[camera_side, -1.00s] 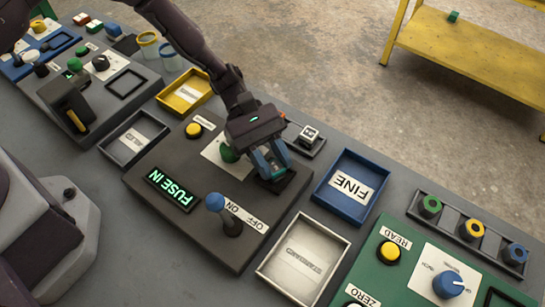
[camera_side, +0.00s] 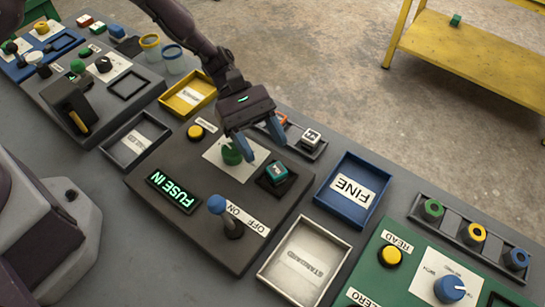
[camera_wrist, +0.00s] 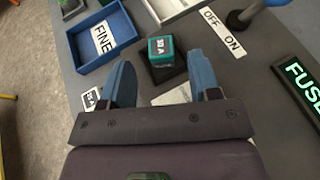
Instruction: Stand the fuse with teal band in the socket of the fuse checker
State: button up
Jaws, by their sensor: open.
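The fuse with teal band (camera_side: 276,172) stands upright in the black socket (camera_side: 285,184) of the dark fuse checker (camera_side: 225,245). In the wrist view the teal fuse (camera_wrist: 161,51) shows its label and sits between and beyond my fingertips. My gripper (camera_side: 262,142) is open and empty, above and behind the fuse, apart from it. The checker's display (camera_side: 172,190) reads "FUSE IN" in green. Its blue-knobbed lever (camera_side: 217,205) stands by the ON/OFF label.
A blue FINE tray (camera_side: 340,207) lies right of the checker, a silver STANDARD tray (camera_side: 290,285) in front, and a yellow tray (camera_side: 198,78) behind. A rack (camera_side: 318,150) with a white fuse and an orange-banded fuse stands behind the socket. A green panel (camera_side: 375,280) is at right.

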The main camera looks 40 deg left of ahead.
jog(key=v, duration=0.7)
jog(key=shift+w+a+r, duration=0.15)
jog(key=shift+a+r, duration=0.05)
jog(key=shift+a, duration=0.05)
jog(key=s+a+r+m+t+y, duration=0.2)
jog(key=s+a+r+m+y, duration=0.15)
jog(key=r, duration=0.55)
jog(key=s+a+r+m+t+y, duration=0.1)
jog(key=s+a+r+m+y, duration=0.25)
jog(key=r, duration=0.45)
jog(key=s+a+r+m+t+y, duration=0.5)
jog(key=s+a, duration=0.5)
jog(key=s, duration=0.3)
notch_tip(320, 180, up, 3)
jog(key=m+t, duration=0.1)
jog(key=t, duration=0.1)
jog(key=shift+s+m+t+y, duration=0.25)
jog(key=shift+m+t+y, duration=0.05)
